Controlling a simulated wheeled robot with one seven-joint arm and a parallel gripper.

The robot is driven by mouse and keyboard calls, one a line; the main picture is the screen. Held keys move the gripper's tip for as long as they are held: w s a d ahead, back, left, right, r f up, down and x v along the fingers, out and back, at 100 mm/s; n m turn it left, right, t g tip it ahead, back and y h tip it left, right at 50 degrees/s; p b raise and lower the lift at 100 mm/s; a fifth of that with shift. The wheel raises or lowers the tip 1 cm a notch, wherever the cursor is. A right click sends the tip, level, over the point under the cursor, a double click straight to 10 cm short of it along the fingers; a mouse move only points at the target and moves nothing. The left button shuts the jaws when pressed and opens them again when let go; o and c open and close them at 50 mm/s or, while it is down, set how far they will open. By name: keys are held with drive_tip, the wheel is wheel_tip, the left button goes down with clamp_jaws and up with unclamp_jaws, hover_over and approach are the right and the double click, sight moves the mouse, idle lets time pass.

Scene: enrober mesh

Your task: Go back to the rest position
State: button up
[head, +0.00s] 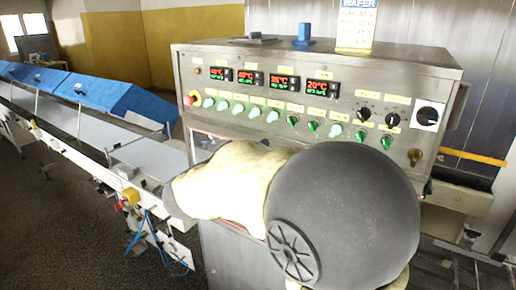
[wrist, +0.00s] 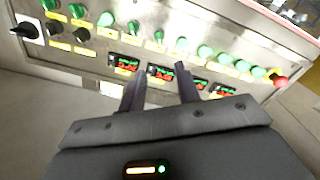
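My gripper (wrist: 160,72) shows in the wrist view with its two dark fingers apart and nothing between them. It faces the control panel (wrist: 175,22), which appears upside down there, with the red displays (wrist: 160,72) beyond the fingers. I cannot tell whether the fingertips touch the panel. In the head view my arm's large dark joint and cream-covered link stand in front of the lower panel of the steel machine (head: 320,62). They hide the gripper and part of the panel front.
The panel carries several green knobs (head: 292,121), a red button (head: 191,98) and a black rotary switch (head: 427,117). A blue block (head: 303,34) and a WAFER card (head: 356,25) stand on top. A conveyor with blue covers (head: 125,104) runs left.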

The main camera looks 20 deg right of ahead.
drive_tip(key=shift+d, duration=0.1)
drive_tip(key=shift+s, duration=0.1)
drive_tip(key=w+a+f+n+t+y+b, duration=0.1)
drive_tip(key=a+f+n+y+b, duration=0.15)
drive_tip(key=f+y, duration=0.55)
drive_tip(key=w+a+f+n+y+b, duration=0.1)
drive_tip(key=a+f+n+y, duration=0.3)
drive_tip(key=f, duration=0.7)
drive_tip(key=s+d+f+m+g+y+b, duration=0.2)
drive_tip(key=s+f+g, duration=0.7)
drive_tip(key=s+f, duration=0.5)
drive_tip(key=s, duration=0.4)
drive_tip(key=shift+s+d+f, duration=0.15)
drive_tip(key=shift+d+f, duration=0.2)
